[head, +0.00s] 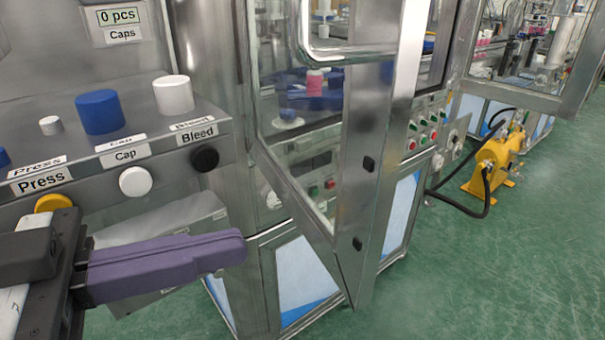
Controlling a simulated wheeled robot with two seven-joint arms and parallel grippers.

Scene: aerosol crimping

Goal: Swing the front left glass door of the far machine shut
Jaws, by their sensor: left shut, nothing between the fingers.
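A steel-framed glass door (382,110) stands ajar on the machine beyond the button panel, its lower corner jutting out toward me. A bar handle (350,52) crosses the upper part of the door, cut off by the top edge. Through the glass I see blue parts and a pink-red piece inside the machine. My left gripper (240,247) has purple fingers pressed together and empty. It is at the lower left, in front of the button panel, to the left of the door and apart from it in the picture. My right gripper is not in view.
A steel panel (225,125) with Press, Cap and Bleed labels and several knobs stands close on the left. A row of small buttons (423,130) lies right of the door. A yellow pump (492,162) with black hoses stands behind. Green floor (480,270) is clear at right.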

